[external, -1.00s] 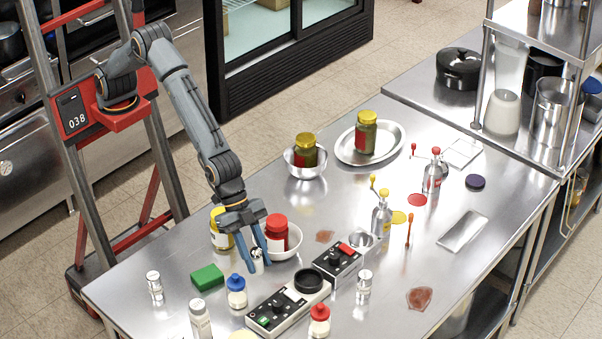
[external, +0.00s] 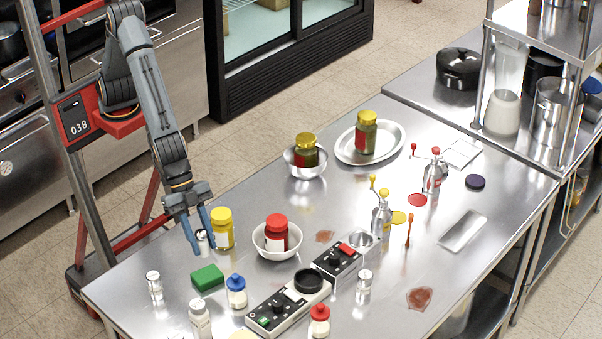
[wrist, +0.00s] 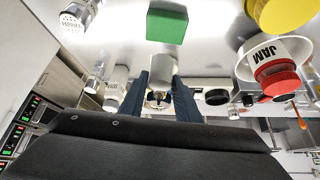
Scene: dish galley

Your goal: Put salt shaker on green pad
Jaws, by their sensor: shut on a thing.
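My gripper (external: 204,246) is shut on a small white shaker (external: 203,236), taken to be the salt shaker, held upright near the table's left edge, beside a yellow-lidded jar (external: 222,230). The fingers partly hide the shaker, and its label cannot be read. The green pad (external: 207,278), a thick block, lies on the table in front of my gripper, apart from it, with nothing on it. In the wrist view the pad (wrist: 167,22) is at top centre, above my fingers (wrist: 160,90).
A similar shaker (external: 155,287) stands left of the pad. A white bottle (external: 200,320) and a blue-capped bottle (external: 236,291) stand in front of it. A red-lidded jam jar (external: 276,236) sits in a bowl (external: 292,254) to the right. A black-and-white device (external: 275,314) lies farther right.

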